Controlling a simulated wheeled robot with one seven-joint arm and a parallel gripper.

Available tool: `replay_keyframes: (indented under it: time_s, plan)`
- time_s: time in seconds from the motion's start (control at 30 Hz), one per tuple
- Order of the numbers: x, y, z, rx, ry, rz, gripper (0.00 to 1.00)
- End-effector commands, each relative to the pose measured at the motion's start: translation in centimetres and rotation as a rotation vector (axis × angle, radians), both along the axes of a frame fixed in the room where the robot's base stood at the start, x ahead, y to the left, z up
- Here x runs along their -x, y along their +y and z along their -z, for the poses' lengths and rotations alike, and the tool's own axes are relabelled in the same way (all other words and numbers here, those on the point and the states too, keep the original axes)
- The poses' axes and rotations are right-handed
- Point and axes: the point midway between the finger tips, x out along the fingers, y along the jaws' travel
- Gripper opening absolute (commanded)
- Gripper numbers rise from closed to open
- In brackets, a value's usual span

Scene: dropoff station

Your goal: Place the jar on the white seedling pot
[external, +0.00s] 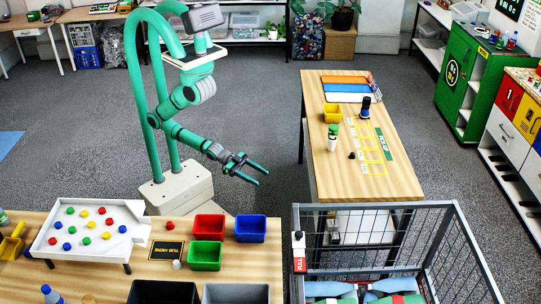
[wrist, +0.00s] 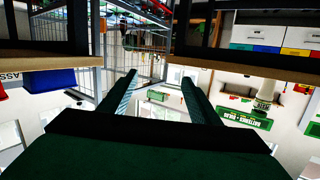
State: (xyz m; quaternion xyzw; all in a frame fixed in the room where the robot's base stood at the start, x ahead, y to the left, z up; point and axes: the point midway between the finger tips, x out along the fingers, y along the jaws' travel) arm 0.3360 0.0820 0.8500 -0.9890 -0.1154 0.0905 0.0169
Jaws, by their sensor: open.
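My gripper (external: 262,177) is open and empty, in the air between the left table and the right table. Its two fingers also show in the wrist view (wrist: 159,78), spread apart with nothing between them. A white container with a green top (external: 333,138) stands upright on the right table; it may be the jar, but it is too small to be sure. A small whitish object (external: 177,265) sits on the near left table by a dark sign; I cannot tell whether it is the white seedling pot. My gripper is clear of both.
The right table (external: 335,185) holds a yellow bin (external: 332,113), a dark bottle-like object (external: 366,107) and yellow-outlined spots. The left table carries a sorting tray (external: 92,247), red (external: 209,227), green (external: 205,256) and blue (external: 250,229) bins.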

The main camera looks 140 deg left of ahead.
Motion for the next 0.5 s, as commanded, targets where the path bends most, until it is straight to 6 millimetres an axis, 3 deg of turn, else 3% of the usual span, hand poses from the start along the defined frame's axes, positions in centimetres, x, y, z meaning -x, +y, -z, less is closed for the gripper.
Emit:
replay_keyframes:
  time_s: [0.1, 0.2, 0.33, 0.5]
  plan:
    - [3.7, -3.6, 0.0, 0.024, 0.025, 0.091, 0.57]
    - [6.3, -5.7, -0.5, 0.039, 0.036, 0.150, 0.57]
    - [8.9, -7.3, -1.3, 0.054, 0.046, 0.198, 0.57]
    - [10.4, -8.1, -1.9, 0.063, 0.050, 0.227, 0.57]
